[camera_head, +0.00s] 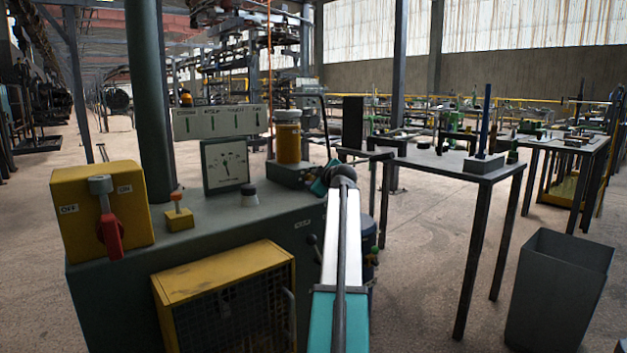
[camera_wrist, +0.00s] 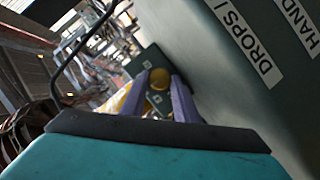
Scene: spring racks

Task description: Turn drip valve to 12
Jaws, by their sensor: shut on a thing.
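The drip valve seems to be a small yellow round knob (camera_wrist: 159,79) on a dark plate, seen in the wrist view. My gripper (camera_wrist: 160,88) has its two grey-purple fingers on either side of this knob and is shut on it. In the head view, my gripper (camera_head: 322,184) reaches the right end of the machine top, beside the block under the amber oil jar (camera_head: 288,142). There my arm and gripper hide the knob. The valve's setting and any scale numbers cannot be read. A label beginning "DROPS /" (camera_wrist: 240,38) is on the green surface at the right.
A yellow mesh guard (camera_head: 222,285) is below. A table (camera_head: 420,158) and grey bin (camera_head: 562,290) stand right.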

